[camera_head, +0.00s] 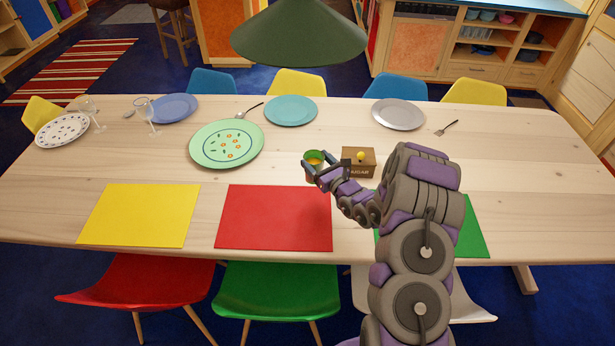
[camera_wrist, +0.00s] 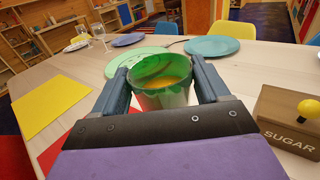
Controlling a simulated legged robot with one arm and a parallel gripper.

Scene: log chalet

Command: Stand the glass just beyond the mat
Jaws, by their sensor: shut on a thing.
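A green-rimmed glass (camera_head: 314,156) with an orange drink in it is upright between the fingers of my gripper (camera_head: 312,172). In the wrist view the glass (camera_wrist: 161,82) sits between both fingers of my gripper (camera_wrist: 162,84), which is shut on it. The glass is just beyond the far right corner of the red mat (camera_head: 274,218). I cannot tell whether its base touches the table. A yellow mat (camera_head: 139,215) lies to the left. A green mat (camera_head: 472,228) lies to the right, partly hidden by my arm.
A wooden sugar box (camera_head: 358,161) stands close right of the glass. A green flowered plate (camera_head: 226,144) lies to its left and a teal plate (camera_head: 291,111) beyond it. Two wine glasses (camera_head: 147,111) stand at the far left. A green lamp (camera_head: 298,35) hangs above the table's far side.

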